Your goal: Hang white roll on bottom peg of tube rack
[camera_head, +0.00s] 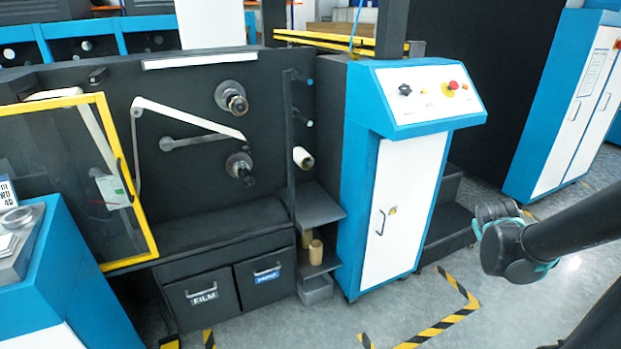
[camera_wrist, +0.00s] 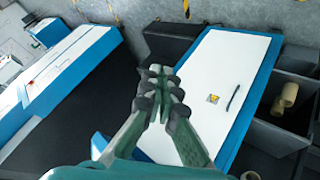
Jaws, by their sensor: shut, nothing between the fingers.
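The tube rack (camera_head: 291,130) is a dark upright post with short pegs, left of the blue and white cabinet in the head view. The white roll (camera_head: 304,158) is on its bottom peg, with its open end facing out. The pegs above it, including the middle peg (camera_head: 303,121), look bare. My gripper (camera_wrist: 163,72) is shut and empty in the wrist view, in front of the cabinet's white door and away from the rack.
The blue and white cabinet (camera_head: 386,215) stands between the rack and my arm. Tan rolls (camera_head: 316,252) stand on the shelf below the rack. Film and paper drawers (camera_head: 203,294) are to the left. Dark steps (camera_head: 445,225) are right of the cabinet. Striped floor (camera_head: 400,315) is open in front.

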